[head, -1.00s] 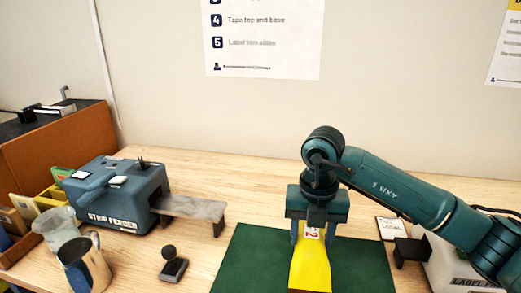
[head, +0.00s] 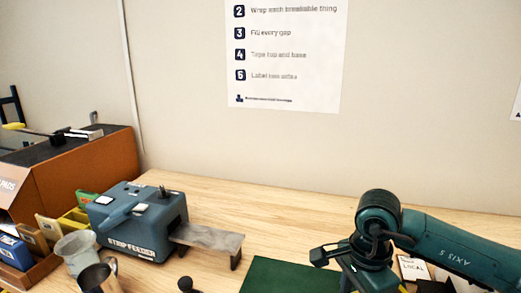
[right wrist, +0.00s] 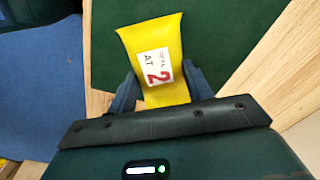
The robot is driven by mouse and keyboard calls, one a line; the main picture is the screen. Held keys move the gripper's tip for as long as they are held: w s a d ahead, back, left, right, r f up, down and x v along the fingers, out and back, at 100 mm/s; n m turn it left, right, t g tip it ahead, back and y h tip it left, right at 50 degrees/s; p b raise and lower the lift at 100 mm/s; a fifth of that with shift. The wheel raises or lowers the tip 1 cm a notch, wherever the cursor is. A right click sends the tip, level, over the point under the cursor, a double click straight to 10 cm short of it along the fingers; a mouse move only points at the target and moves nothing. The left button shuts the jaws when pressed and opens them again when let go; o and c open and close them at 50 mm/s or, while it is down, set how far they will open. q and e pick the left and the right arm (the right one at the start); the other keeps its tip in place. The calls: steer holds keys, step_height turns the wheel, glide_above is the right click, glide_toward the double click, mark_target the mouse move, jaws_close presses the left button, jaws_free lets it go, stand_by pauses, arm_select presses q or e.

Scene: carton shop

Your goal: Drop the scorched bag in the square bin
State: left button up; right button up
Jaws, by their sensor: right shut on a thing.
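A yellow bag with a white label reading a red 2 (right wrist: 152,62) is held between the two fingers of my right gripper (right wrist: 160,88) in the right wrist view. The fingers press on its two sides. I see no scorch mark on the part that shows; its near end is hidden behind the gripper body. In the head view my right arm reaches in from the right, and its fingers and the bag are below the picture edge. My left gripper is in neither view. I see no square bin.
The green mat (head: 285,276) lies on the wooden table. A blue strip feeder (head: 138,222) with a grey shelf (head: 208,237) stands left of it. Metal jugs (head: 76,250) and a brown organiser (head: 85,172) are further left. A blue speckled surface (right wrist: 40,90) lies left of the table edge.

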steer(key=n, duration=0.2)
steer(key=s+n, duration=0.1)
steer(key=n, duration=0.1)
steer(key=d+n, duration=0.1)
steer(key=n, duration=0.2)
steer(key=shift+s+f, duration=0.1)
steer(key=shift+s, duration=0.25)
steer(key=n, duration=0.2)
steer(key=s+n, duration=0.1)
steer(key=n, duration=0.2)
steer(key=s+d+n, duration=0.1)
steer(key=n, duration=0.1)
steer(key=shift+f+n+p, duration=0.2)
steer(key=shift+n+p, duration=0.1)
steer(key=shift+p, duration=0.05)
steer(key=shift+w+a, duration=0.1)
